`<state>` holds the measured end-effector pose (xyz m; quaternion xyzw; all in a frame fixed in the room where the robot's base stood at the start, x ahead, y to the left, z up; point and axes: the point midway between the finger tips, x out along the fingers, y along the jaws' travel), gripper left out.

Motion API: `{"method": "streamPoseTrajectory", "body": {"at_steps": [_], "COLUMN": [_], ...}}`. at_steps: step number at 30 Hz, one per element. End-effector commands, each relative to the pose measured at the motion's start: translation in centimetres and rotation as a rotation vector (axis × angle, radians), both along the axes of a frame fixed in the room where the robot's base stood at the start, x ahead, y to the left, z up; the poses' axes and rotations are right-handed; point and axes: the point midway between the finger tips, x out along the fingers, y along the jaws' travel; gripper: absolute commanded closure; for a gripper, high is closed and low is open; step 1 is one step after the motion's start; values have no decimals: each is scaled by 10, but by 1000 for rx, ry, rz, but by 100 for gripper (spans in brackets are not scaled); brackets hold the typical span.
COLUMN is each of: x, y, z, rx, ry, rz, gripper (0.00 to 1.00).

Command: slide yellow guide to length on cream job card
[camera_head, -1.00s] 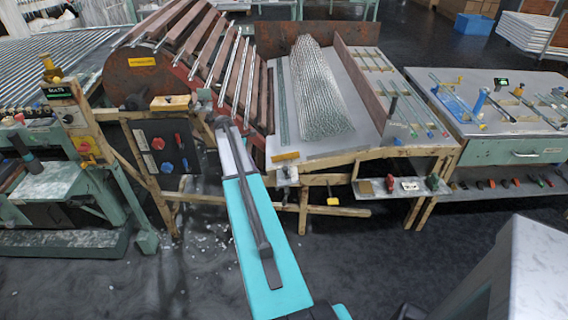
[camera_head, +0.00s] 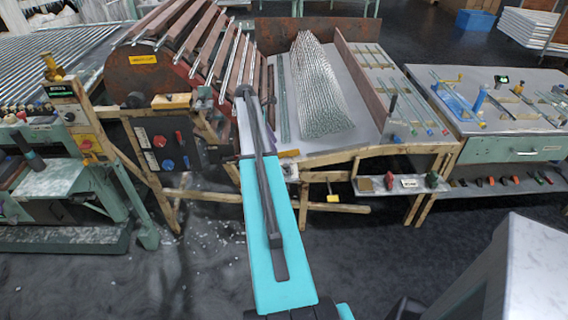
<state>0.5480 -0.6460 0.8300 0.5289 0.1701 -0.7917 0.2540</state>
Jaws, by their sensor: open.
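My teal arm reaches up the middle of the head view, its far joint in front of the bench with the glass tubes. My gripper's fingers do not show; they are hidden behind the arm or too small to make out. A small yellow bar (camera_head: 289,153), perhaps the yellow guide, lies at the front left edge of the tube bench, just right of my arm. A pale card (camera_head: 409,183), perhaps the cream job card, is on the small front shelf (camera_head: 375,187). Any writing on it is too small to read.
A pile of glass tubes (camera_head: 318,85) lies on the bench. A rusty drum with slanted bars (camera_head: 133,80) stands left of it. A control panel (camera_head: 163,146) is below the drum. A green bench (camera_head: 500,150) with tools is at right. The floor in front is open.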

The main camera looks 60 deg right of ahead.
Motion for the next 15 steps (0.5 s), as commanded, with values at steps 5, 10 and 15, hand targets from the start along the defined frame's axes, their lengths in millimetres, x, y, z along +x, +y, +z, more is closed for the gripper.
{"method": "streamPoseTrajectory", "body": {"at_steps": [5, 10, 15], "x": [-6, -13, -19], "y": [-4, -9, -14], "z": [-14, -34, -54], "rx": [0, 0, 0], "ry": [0, 0, 0], "rz": [-1, -1, -1], "gripper": [59, 59, 59]}}
